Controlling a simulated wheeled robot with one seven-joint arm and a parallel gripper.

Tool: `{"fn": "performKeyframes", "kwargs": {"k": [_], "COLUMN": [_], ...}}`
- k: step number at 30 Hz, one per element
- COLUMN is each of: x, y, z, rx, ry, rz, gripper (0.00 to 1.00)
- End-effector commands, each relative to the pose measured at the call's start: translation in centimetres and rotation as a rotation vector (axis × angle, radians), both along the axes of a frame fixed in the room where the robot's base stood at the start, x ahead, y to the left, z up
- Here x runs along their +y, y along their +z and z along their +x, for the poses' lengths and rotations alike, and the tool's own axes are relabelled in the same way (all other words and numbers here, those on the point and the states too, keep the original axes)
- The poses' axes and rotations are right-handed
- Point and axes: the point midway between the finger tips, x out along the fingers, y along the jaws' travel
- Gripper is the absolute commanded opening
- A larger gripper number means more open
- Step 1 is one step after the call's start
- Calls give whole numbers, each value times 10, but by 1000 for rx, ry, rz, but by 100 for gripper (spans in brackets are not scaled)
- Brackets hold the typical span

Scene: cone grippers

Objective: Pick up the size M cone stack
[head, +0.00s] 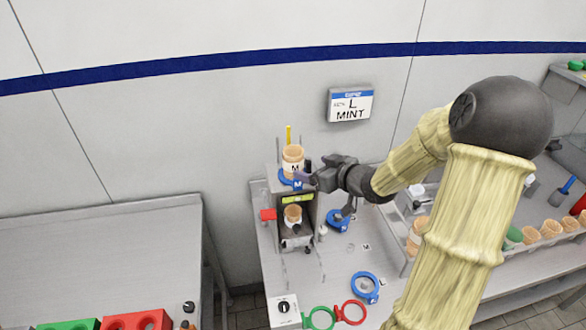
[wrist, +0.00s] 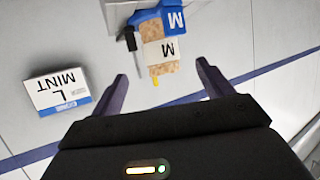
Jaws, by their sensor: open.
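The size M cone stack (head: 293,158) is tan with a white band marked M. It stands upright in a blue holder marked M (head: 286,176) on top of a grey dispenser stand. In the wrist view the cone stack (wrist: 161,55) appears upside down beyond the fingertips, roughly between their lines, with the blue holder (wrist: 172,20) above it in the picture. My gripper (head: 310,178) is just right of the stack in the head view. Its two fingers are spread and empty in the wrist view (wrist: 162,77). Contact with the stack is not visible.
A smaller cone (head: 292,214) sits inside the stand. A yellow rod and a dark-handled tool (wrist: 131,40) rise close to the stack. The L MINT sign (head: 350,104) is on the wall. Blue rings (head: 365,287) lie on the table; a cone rack (head: 530,234) stands right.

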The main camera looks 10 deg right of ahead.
Motion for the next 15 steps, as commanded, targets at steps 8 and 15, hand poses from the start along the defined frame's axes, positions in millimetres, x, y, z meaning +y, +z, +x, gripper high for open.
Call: {"fn": "performKeyframes", "kwargs": {"k": [8, 15], "x": [19, 21], "y": [-15, -19], "z": [36, 42], "rx": [2, 0], "ry": [1, -1], "rz": [1, -2], "gripper": [79, 79]}}
